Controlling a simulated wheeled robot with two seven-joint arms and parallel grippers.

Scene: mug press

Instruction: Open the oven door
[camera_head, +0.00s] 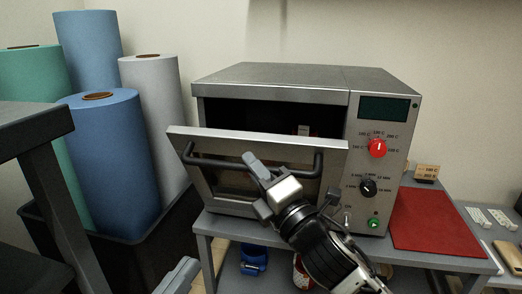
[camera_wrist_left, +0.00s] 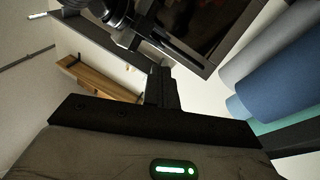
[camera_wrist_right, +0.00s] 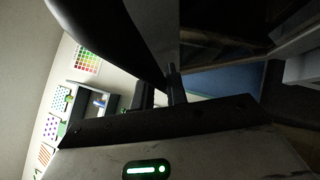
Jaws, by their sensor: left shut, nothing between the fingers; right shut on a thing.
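The grey metal oven (camera_head: 310,76) stands on a grey table, and its dark interior shows above the door. The oven door (camera_head: 190,138) is partly open, its top edge tilted out and down from the front. A dark bar handle (camera_head: 212,161) runs across the door. My right gripper (camera_head: 258,166) is shut on the handle near its middle; in the right wrist view its fingers (camera_wrist_right: 162,88) are close to a dark curved bar. My left gripper's fingers (camera_wrist_left: 162,88) are shut and empty in the left wrist view, apart from the door.
Blue, green and white rolls (camera_head: 110,150) stand in a dark bin at the left. A red mat (camera_head: 437,218) lies right of the oven. The oven's red knob (camera_head: 377,148) and black knob (camera_head: 367,187) are on its right panel. A dark shelf frame (camera_head: 35,135) is at far left.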

